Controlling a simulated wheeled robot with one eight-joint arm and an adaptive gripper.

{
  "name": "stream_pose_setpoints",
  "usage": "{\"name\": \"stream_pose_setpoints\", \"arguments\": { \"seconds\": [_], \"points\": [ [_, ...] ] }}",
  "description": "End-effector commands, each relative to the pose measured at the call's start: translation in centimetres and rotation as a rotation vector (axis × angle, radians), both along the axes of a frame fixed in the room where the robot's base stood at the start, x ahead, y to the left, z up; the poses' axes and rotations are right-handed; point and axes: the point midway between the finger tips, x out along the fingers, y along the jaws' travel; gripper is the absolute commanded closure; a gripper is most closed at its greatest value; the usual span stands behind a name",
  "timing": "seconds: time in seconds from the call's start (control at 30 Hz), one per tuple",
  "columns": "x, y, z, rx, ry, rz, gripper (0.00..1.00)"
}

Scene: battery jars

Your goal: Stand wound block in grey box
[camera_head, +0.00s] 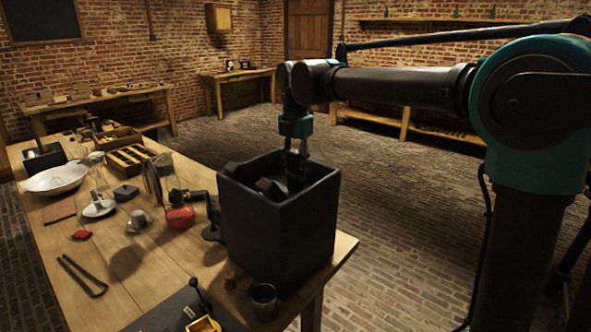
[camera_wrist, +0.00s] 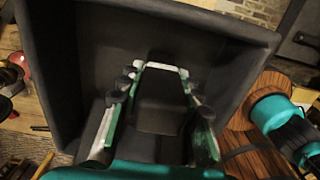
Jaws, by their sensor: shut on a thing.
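The grey box (camera_head: 277,232) is a deep, dark, open-topped container at the near right end of the wooden table; in the wrist view its inner wall (camera_wrist: 75,60) surrounds the fingers. My gripper (camera_head: 295,170) reaches down into its mouth from above, fingertips partly hidden by the rim. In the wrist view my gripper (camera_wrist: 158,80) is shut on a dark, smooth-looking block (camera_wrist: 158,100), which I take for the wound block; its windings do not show. The block is within the box's outline. Whether its lower end touches the floor is hidden.
Dark angular shapes (camera_head: 268,188) show inside the box's left side in the head view. A metal cup (camera_head: 264,300) stands close in front, and a red-based item (camera_head: 180,217) stands to the left. Glassware and a white bowl (camera_head: 56,179) are farther left.

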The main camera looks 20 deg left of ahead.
Motion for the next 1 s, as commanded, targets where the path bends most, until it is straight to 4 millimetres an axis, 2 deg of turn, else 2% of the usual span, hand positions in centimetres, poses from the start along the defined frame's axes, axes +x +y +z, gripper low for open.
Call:
{"name": "stream_pose_setpoints", "arguments": {
  "seconds": [0.33,0.37,0.53,0.87,1.0],
  "points": [
    [0.0,0.0,-0.4,0.0,0.0,0.0,1.0],
    [0.0,0.0,-0.4,0.0,0.0,0.0,0.65],
    [0.0,0.0,-0.4,0.0,0.0,0.0,0.46],
    [0.0,0.0,-0.1,0.0,0.0,0.0,0.46],
    [0.0,0.0,1.3,0.0,0.0,0.0,0.46]
  ]
}}
